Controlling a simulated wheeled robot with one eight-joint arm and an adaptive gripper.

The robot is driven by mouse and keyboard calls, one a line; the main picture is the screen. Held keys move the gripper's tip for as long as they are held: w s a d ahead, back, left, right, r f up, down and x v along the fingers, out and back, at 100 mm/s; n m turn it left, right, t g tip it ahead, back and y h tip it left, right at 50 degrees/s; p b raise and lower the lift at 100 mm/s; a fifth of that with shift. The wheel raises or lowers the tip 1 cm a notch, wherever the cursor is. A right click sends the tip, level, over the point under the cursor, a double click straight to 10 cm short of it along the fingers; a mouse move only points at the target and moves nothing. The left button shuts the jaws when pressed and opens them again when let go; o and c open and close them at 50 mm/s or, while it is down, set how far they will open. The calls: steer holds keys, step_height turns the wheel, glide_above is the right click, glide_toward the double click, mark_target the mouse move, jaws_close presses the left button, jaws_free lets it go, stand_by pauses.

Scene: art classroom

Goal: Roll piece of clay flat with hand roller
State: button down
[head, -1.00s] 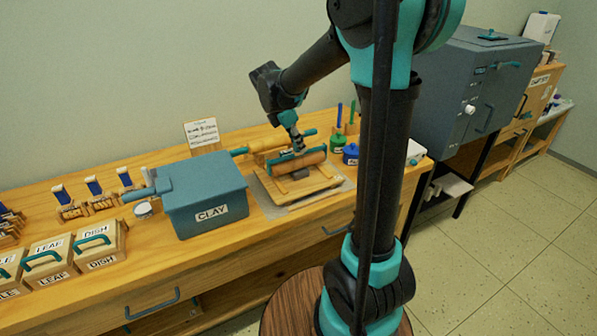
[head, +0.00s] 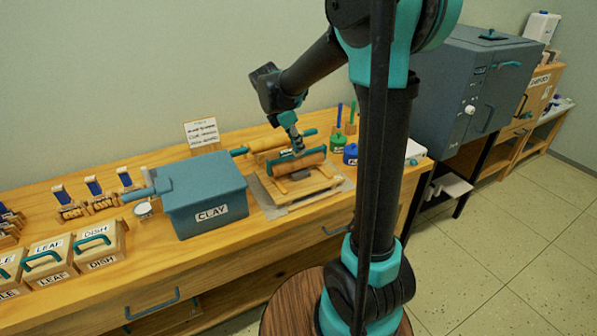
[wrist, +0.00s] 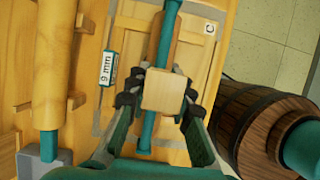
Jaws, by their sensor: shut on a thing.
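The hand roller (head: 311,161) has a wooden cylinder and a teal frame. It lies across a wooden board (head: 262,188) on the bench. My gripper (head: 297,150) is above the roller's middle. In the wrist view my gripper (wrist: 161,98) is shut on the roller's pale wooden grip block (wrist: 163,90), and the teal bar (wrist: 170,25) runs behind it.
A blue-grey CLAY bin (head: 205,190) stands left of the board. A rolling pin (head: 268,145) lies behind, also seen in the wrist view (wrist: 47,70). Green and blue pots (head: 350,154) stand at the right. LEAF and DISH boxes (head: 99,246) are at the left.

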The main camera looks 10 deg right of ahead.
steer(key=s, duration=0.1)
steer(key=s+d, duration=0.1)
steer(key=shift+s, duration=0.35)
stand_by(0.4)
steer(key=shift+w+a+f, duration=0.15)
steer(key=shift+w, duration=0.25)
steer(key=shift+w+a+f, duration=0.1)
steer(key=shift+w+a, duration=0.05)
steer(key=shift+w, duration=0.25)
steer(key=shift+w+a+r, duration=0.1)
steer(key=shift+w+a, duration=0.15)
steer(key=shift+w, duration=0.5)
steer(key=shift+w+a+r, duration=0.1)
steer(key=shift+w+a, duration=0.15)
steer(key=shift+w, duration=0.5)
steer(key=shift+s, duration=0.1)
